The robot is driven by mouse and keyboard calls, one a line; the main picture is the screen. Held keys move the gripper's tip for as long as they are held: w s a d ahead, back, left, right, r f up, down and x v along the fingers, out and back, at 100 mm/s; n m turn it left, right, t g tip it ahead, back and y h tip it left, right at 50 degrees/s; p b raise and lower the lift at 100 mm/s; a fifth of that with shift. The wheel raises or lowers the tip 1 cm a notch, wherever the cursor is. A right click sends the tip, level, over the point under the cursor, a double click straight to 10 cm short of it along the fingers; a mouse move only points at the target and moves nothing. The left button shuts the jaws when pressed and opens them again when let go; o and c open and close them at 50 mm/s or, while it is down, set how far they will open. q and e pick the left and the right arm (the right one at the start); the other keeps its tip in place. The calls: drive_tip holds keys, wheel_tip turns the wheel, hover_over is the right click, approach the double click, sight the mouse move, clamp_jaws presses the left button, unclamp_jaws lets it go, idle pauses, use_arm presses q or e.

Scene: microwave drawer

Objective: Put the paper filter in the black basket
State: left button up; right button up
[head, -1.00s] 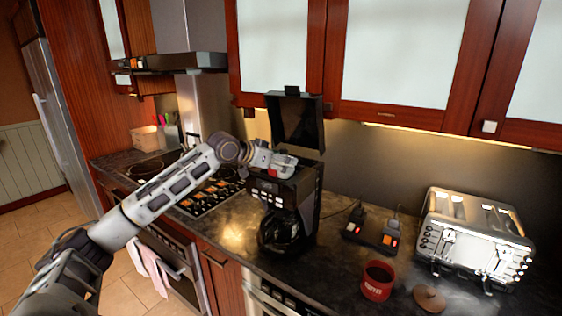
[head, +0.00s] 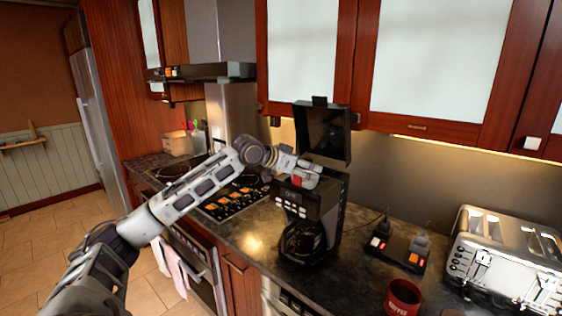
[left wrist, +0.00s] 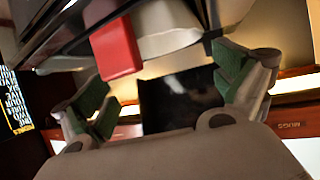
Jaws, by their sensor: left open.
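The black coffee maker (head: 312,215) stands on the counter with its lid (head: 323,133) raised and a glass carafe below. My left gripper (head: 306,166) is over its open top. In the left wrist view my left gripper (left wrist: 165,85) has its green-padded fingers spread, with nothing gripped between them. A pale rounded piece (left wrist: 160,28), which looks like the paper filter, lies beyond the fingers beside a red block (left wrist: 117,48). I cannot tell whether it sits fully inside the black basket, which I cannot make out clearly. My right gripper is not in view.
A power strip (head: 396,247), a red mug (head: 402,298) and a shiny toaster (head: 510,255) stand to the right. The stove (head: 225,200) is to the left. Wall cabinets (head: 440,60) hang above the coffee maker. Some counter in front of it is clear.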

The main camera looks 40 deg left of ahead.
use_arm(q)
drive_tip(key=shift+b+v, duration=0.5)
drive_tip(key=shift+v, duration=0.8)
drive_tip(key=shift+b+v, duration=1.1)
drive_tip(key=shift+v, duration=0.8)
drive_tip(key=shift+s+b, duration=0.3)
drive_tip(key=shift+s, duration=0.1)
drive_tip(key=shift+b+v, duration=0.95)
drive_tip(key=shift+v, duration=1.2)
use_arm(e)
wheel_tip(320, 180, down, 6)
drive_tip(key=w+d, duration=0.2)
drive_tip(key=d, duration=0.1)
use_arm(q)
drive_tip(key=shift+r, duration=0.15)
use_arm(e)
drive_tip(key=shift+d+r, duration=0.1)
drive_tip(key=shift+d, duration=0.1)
